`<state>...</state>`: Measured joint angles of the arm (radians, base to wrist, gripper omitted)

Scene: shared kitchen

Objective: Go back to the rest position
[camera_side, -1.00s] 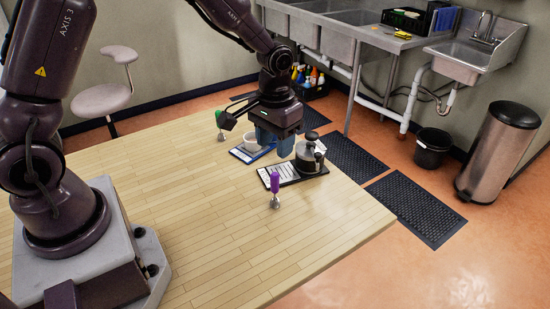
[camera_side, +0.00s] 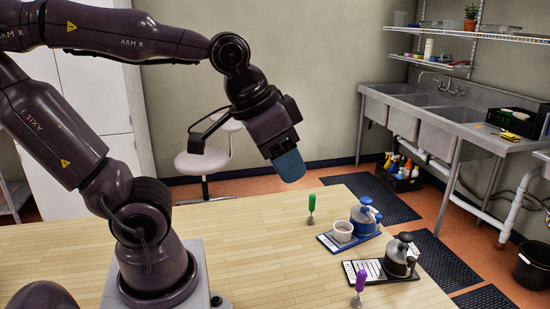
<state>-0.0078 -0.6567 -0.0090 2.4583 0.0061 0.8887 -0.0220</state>
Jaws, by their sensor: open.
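My gripper (camera_side: 290,167) hangs high above the far side of the wooden table (camera_side: 250,262), with its blue fingers pointing down. It is open, and nothing shows between the fingers. My arm is raised and bent at the elbow. The gripper is up and to the left of the trays, apart from everything on the table.
A blue tray (camera_side: 328,243) holds a white cup (camera_side: 342,231) and a blue-topped pot (camera_side: 366,216). A dark tray (camera_side: 350,272) holds a black-topped metal pot (camera_side: 401,256). A stool (camera_side: 203,161) is behind.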

